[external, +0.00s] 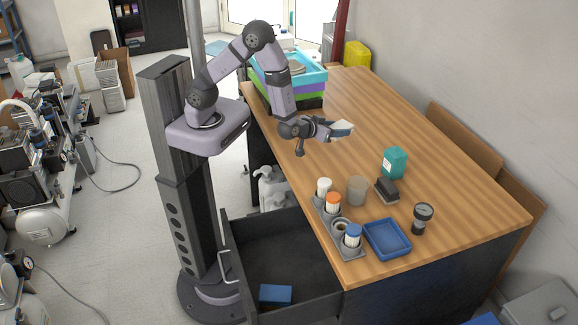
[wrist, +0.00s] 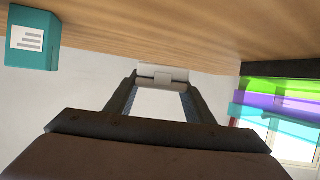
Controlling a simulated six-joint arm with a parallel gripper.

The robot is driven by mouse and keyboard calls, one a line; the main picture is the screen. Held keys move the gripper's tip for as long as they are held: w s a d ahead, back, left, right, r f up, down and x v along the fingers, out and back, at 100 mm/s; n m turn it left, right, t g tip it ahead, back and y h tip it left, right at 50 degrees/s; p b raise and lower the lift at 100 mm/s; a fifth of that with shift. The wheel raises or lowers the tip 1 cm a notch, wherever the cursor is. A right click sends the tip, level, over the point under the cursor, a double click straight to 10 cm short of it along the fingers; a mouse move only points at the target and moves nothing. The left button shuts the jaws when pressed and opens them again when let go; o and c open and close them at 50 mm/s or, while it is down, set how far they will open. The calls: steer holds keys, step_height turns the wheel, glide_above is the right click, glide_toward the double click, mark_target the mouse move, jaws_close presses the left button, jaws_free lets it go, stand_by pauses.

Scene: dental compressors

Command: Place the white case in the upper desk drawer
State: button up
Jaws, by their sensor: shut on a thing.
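The white case (external: 341,129) is between the fingers of my gripper (external: 330,130), held above the wooden desk (external: 390,110) in the external view. In the wrist view the case (wrist: 160,103) sits between the two dark fingers of my gripper (wrist: 160,95), which are shut on it. The desk drawer (external: 283,250) is pulled open at the front left of the desk, below and well away from my gripper. A blue box (external: 275,295) lies inside it near its front right end. I cannot tell from these views whether another drawer is hidden.
Stacked colored trays (external: 290,75) stand at the desk's far left. The desk's middle is clear.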

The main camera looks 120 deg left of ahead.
mark_target(335, 151)
steer(key=shift+f, duration=1.4)
steer(key=shift+f, duration=0.1)
steer(key=shift+f+p, duration=0.3)
steer(key=shift+f, duration=1.7)
steer(key=shift+f, duration=0.1)
steer(key=shift+f, duration=0.1)
steer(key=o, duration=1.2)
